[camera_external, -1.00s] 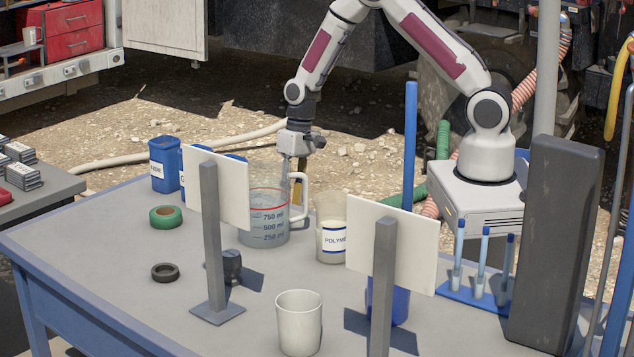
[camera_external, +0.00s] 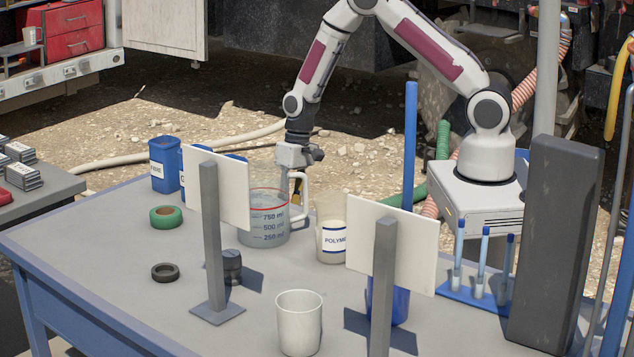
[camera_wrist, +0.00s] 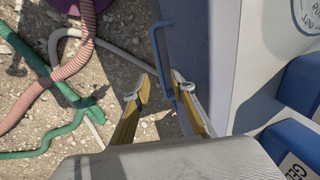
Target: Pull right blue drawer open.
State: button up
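In the wrist view a blue bar handle (camera_wrist: 156,52) stands out from the blue-grey drawer front (camera_wrist: 196,45) at the table's side. My gripper (camera_wrist: 161,79) has two yellow fingers, spread apart. The lower end of the handle appears between the fingertips; I cannot tell whether they touch it. In the external view my gripper (camera_external: 298,188) points down at the table's far edge, partly hidden behind the measuring beaker's handle. The drawers are hidden there by the tabletop.
A large measuring beaker (camera_external: 264,220) and a POLYMER cup (camera_external: 331,240) stand close to my gripper. Blue containers (camera_external: 164,170) are to the left. Hoses (camera_wrist: 75,60) lie on gravel beyond the table edge.

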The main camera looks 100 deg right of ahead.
jog(key=shift+w+a+f, duration=0.15)
jog(key=shift+f, duration=1)
jog(key=shift+w+a+f, duration=0.15)
jog(key=shift+f, duration=1)
grip_shut()
